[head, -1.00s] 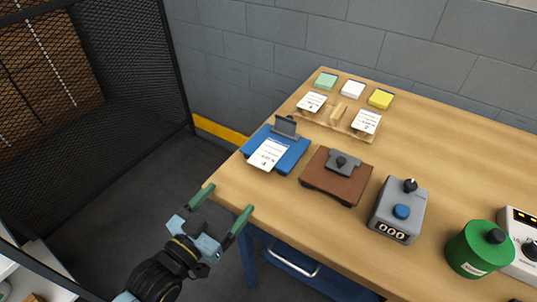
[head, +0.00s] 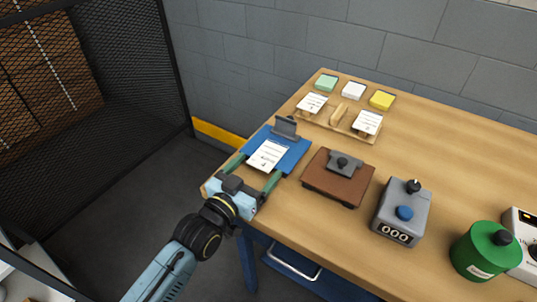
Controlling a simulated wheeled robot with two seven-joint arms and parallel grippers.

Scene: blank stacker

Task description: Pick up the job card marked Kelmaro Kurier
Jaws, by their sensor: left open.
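A white job card (head: 268,155) lies on the blue clipboard (head: 293,158) at the table's left edge; its print is too small to read. My left gripper (head: 257,170) is open, with its two green fingers on either side of this card's near end. I cannot tell whether the fingers touch the card. Two more white cards stand in a wooden rack behind, one on the left (head: 312,104) and one on the right (head: 367,122); their print is also too small to read. My right gripper is not in view.
A brown block with a grey knob (head: 336,179), a grey counter (head: 401,213) and a green canister (head: 487,252) stand to the right. The table's (head: 455,150) back right is clear.

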